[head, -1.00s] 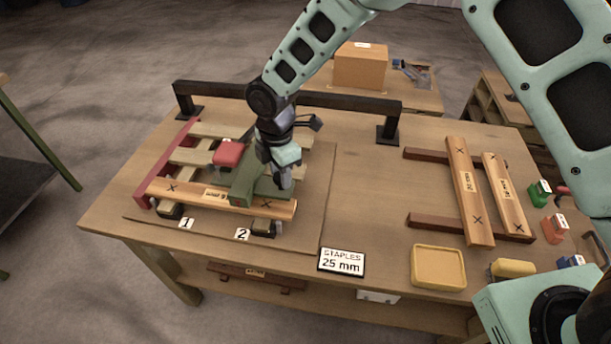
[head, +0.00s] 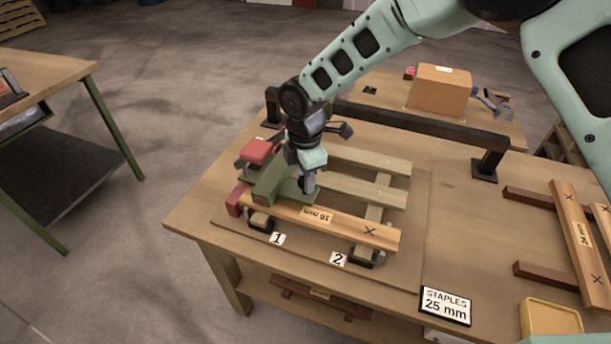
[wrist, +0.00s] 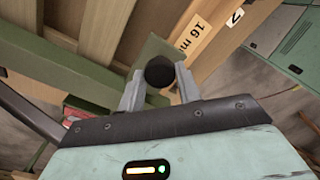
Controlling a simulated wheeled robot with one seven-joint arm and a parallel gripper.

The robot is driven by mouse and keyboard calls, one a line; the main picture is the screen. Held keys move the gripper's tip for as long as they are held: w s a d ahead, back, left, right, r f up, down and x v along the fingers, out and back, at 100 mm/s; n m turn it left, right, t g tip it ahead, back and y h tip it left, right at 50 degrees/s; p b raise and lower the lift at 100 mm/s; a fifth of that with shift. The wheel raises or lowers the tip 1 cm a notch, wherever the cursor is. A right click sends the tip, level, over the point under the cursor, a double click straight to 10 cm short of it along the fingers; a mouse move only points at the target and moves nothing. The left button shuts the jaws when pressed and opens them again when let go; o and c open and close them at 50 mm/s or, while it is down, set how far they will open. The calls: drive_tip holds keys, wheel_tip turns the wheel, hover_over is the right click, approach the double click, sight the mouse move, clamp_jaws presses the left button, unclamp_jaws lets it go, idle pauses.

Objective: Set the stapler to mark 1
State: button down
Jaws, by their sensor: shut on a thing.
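The stapler (head: 270,182) is a green tool with a red block at its rear. It lies over the left end of the front plank (head: 345,228), just behind the white mark 1 label (head: 277,238). I cannot tell whether it rests fully on the plank. My gripper (head: 307,182) is shut on the stapler's black round knob, which shows between the fingers in the wrist view (wrist: 160,72). The mark 2 label (head: 338,259) is to the right. A cross on the plank shows near mark 2; no cross shows at the left end, where the stapler covers the wood.
The pallet frame's slats (head: 365,190) lie behind the plank. A black rail (head: 425,121) runs along the bench's back. A "STAPLES 25 mm" sign (head: 446,305) and a yellow tray (head: 550,318) stand front right. Spare planks (head: 580,240) lie at right.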

drive_tip(key=shift+w+a, duration=0.1)
drive_tip(key=shift+a, duration=0.1)
drive_tip(key=c, duration=1)
unclamp_jaws()
wheel_tip(320, 180, up, 18)
drive_tip(key=b, duration=0.3)
drive_tip(key=shift+f, duration=0.25)
